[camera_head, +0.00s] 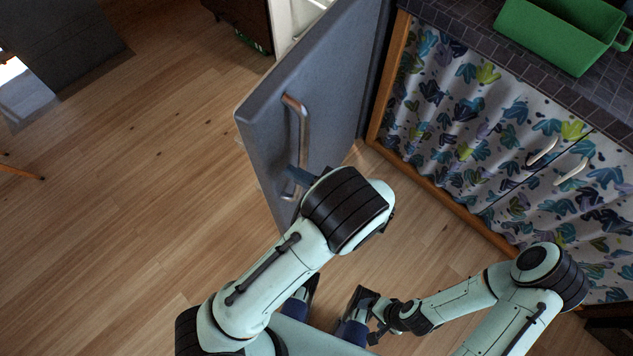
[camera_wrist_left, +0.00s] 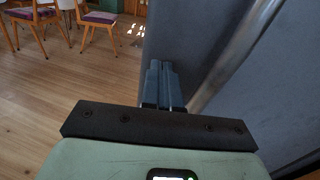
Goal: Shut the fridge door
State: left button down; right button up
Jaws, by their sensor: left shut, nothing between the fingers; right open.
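The grey fridge door (camera_head: 265,115) stands open in the head view, swung out from the fridge, whose pale interior (camera_head: 284,22) shows behind it. A metal handle (camera_head: 302,125) runs along the door's outer face. My left gripper (camera_head: 292,183) is shut and empty close to the lower end of the handle. In the left wrist view, its closed fingers (camera_wrist_left: 162,82) are beside the handle (camera_wrist_left: 232,62), over the grey door (camera_wrist_left: 195,30). I cannot tell whether they touch the door. My right gripper (camera_head: 362,308) is open and empty low in the head view, away from the door.
A counter with a leaf-patterned curtain (camera_head: 440,110) stands right of the door, with a green bin (camera_head: 560,35) on top. Wooden floor (camera_head: 130,200) lies clear on the left. Chairs (camera_wrist_left: 98,20) stand far off in the left wrist view.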

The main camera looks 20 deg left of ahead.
aim_at(272, 162)
pick_arm(q)
jog(key=shift+w+a, duration=0.15)
jog(key=shift+a, duration=0.8)
jog(key=shift+w+a, duration=0.15)
jog(key=shift+a, duration=0.8)
